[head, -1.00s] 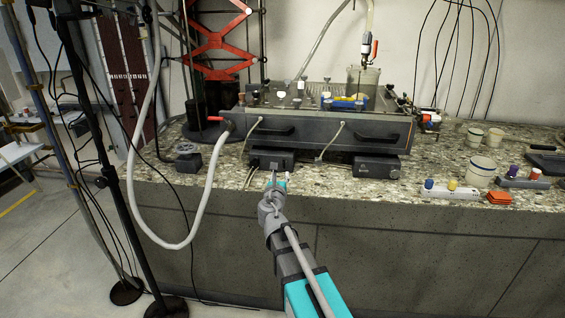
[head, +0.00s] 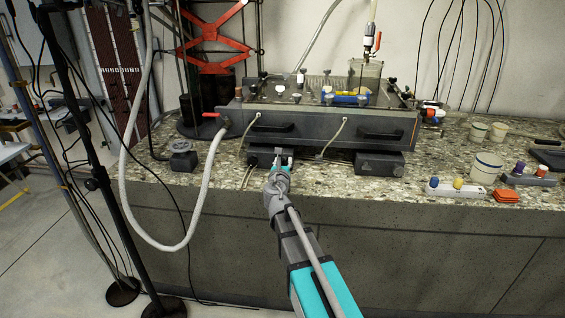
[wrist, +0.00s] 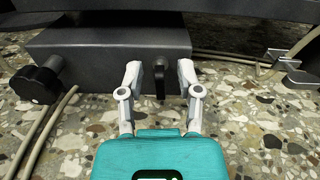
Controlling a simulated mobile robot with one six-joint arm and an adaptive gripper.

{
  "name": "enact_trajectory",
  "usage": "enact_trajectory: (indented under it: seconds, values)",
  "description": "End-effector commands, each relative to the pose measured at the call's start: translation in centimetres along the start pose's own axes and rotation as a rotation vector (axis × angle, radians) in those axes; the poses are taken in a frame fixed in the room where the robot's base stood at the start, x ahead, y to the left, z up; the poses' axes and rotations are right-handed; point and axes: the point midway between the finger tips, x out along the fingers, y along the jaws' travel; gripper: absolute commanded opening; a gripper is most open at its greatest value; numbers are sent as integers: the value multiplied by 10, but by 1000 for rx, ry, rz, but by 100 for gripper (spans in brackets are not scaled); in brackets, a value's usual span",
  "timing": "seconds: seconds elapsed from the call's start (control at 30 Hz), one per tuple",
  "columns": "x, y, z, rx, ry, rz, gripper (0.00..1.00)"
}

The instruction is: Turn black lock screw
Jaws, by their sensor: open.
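The black lock screw (wrist: 159,78) shows in the wrist view on the front face of a dark grey block (wrist: 90,62) under the tank. Its narrow dark handle hangs upright. My gripper (wrist: 158,80) is open, with one pale finger on each side of the screw. I see gaps between the fingers and the screw, and cannot tell how far the tips reach in depth. In the head view my gripper (head: 284,160) is at the front of the left block (head: 262,153), and the screw is too small to make out there.
A black knob (wrist: 37,84) sticks out at the block's left, with a beige cable beside it. The dark tank (head: 330,122) rests above. A second block (head: 378,164) stands to the right. A grey hose (head: 205,190) loops at the left.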

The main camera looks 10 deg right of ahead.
Motion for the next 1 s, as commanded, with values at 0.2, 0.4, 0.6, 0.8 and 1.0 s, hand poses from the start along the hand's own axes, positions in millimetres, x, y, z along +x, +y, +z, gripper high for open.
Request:
enact_trajectory:
  seconds: [0.2, 0.4, 0.6, 0.8, 1.0]
  values:
    - [0, 0, 0, 0, 0, 0, 12]
    - [0, 0, 0, 0, 0, 0, 0]
    - [0, 1, 0, 2, 0, 0, 0]
    - [0, 1, 0, 32, 0, 1, 0]
    - [0, 1, 0, 112, -1, 0, 0]
